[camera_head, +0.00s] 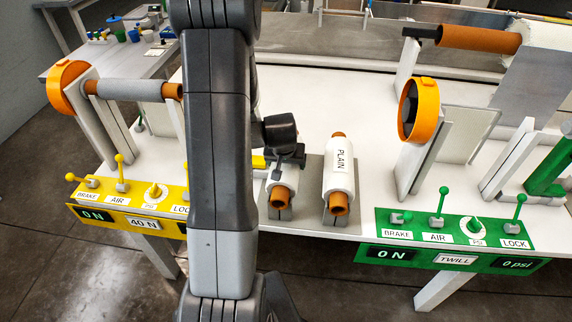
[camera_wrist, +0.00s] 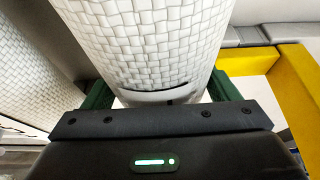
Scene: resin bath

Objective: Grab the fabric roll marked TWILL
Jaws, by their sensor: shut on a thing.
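A white fabric roll (camera_head: 284,178) with an orange-brown core lies on a grey cradle at the middle of the bench. My gripper (camera_head: 287,158) is over it from above and shut on it. Any label on this roll is hidden by my gripper. In the wrist view the held roll (camera_wrist: 150,45) shows a woven white surface between my two green fingers. A second white roll, marked PLAIN (camera_head: 340,165), lies just to the right. It shows partly at the left of the wrist view (camera_wrist: 35,80).
A yellow control panel (camera_head: 130,202) with levers stands left and a green control panel (camera_head: 400,226) right. An orange-ringed stand (camera_head: 429,110) rises behind the green one. A grey roller (camera_head: 130,91) stands at left. Bare white bench (camera_head: 320,100) lies behind the rolls.

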